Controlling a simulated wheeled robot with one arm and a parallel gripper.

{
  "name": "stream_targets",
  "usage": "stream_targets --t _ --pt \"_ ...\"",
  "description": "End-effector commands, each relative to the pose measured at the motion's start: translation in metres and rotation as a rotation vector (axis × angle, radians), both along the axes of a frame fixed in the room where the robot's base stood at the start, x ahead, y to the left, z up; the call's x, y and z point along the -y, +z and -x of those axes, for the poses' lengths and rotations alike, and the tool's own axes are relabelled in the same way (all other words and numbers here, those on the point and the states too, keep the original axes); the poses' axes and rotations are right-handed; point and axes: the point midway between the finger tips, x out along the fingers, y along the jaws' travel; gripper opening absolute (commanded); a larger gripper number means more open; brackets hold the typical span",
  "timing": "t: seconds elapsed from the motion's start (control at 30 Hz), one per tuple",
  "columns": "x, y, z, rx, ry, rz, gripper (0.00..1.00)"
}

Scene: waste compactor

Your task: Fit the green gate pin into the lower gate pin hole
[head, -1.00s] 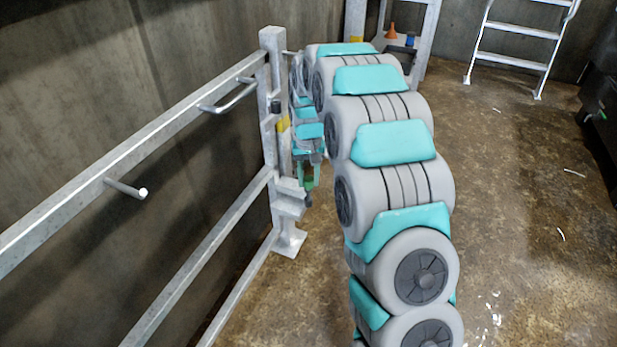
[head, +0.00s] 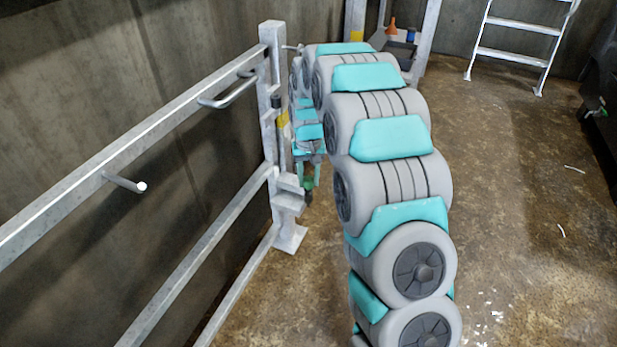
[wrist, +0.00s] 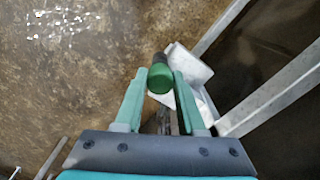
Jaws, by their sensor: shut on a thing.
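The green gate pin (wrist: 160,80) has a rounded green head and a dark shaft end. My gripper (wrist: 160,74) is shut on it, one teal finger on each side. In the head view, the pin (head: 308,184) hangs roughly upright below my gripper (head: 308,176). It appears just right of the lower bracket (head: 288,201) on the gate post. The same pale bracket (wrist: 190,66) lies beyond and right of the pin in the wrist view. The lower hole itself cannot be made out, and I cannot tell whether the pin touches the bracket.
The grey gate post (head: 267,100) and its rails (head: 110,175) stand close to the left of my gripper. A dark pin-like piece (head: 276,103) sits higher on the post. A ladder (head: 516,58) stands at the back. The floor on the right is mostly clear.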

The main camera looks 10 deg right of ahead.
Motion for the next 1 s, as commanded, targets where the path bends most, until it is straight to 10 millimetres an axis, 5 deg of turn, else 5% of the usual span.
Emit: stream_targets --t 1.0 --pt "0.0 -0.018 0.0 0.001 0.0 0.0 0.0"
